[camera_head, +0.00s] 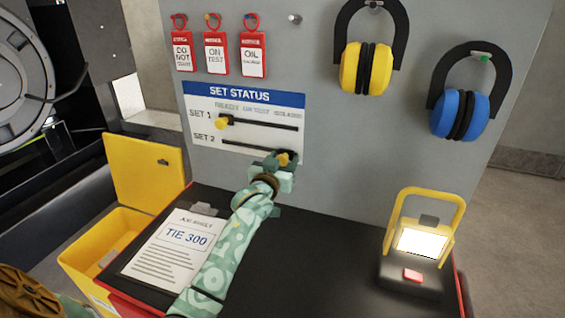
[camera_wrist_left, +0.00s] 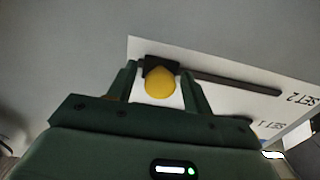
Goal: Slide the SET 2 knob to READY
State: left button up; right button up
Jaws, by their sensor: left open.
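The SET STATUS board (camera_head: 243,97) is on the grey panel, with a slot for SET 1 and one for SET 2. The yellow SET 2 knob (camera_head: 283,158) is at the right end of its slot, under the ISOLATED end of the headings. The SET 1 knob (camera_head: 222,121) is at the left end, below READY. My left gripper (camera_head: 281,165) is at the SET 2 knob. In the left wrist view, the knob (camera_wrist_left: 160,83) sits between the open fingers (camera_wrist_left: 163,88), with the slot running off to the right. My right gripper is not seen.
Red tags (camera_head: 214,53) and yellow (camera_head: 366,68) and blue ear defenders (camera_head: 460,114) hang on the panel. Below, a dark worktop holds a job sheet (camera_head: 170,250) and a lit work lamp (camera_head: 422,240). A yellow bin (camera_head: 90,245) stands at left.

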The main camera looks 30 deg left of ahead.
aim_at(258, 148)
pick_arm(q)
grip_shut()
jog(key=a+p, duration=0.1)
jog(key=a, duration=0.1)
jog(key=s+a+p, duration=0.1)
jog(key=a, duration=0.2)
jog(key=s+a+p, duration=0.1)
jog(key=a, duration=0.2)
jog(key=shift+a+r, duration=0.1)
jog(key=shift+a, duration=0.05)
jog(key=shift+s+a, duration=0.1)
jog(key=shift+a, duration=0.2)
grip_release()
jog(key=shift+s+d, duration=0.1)
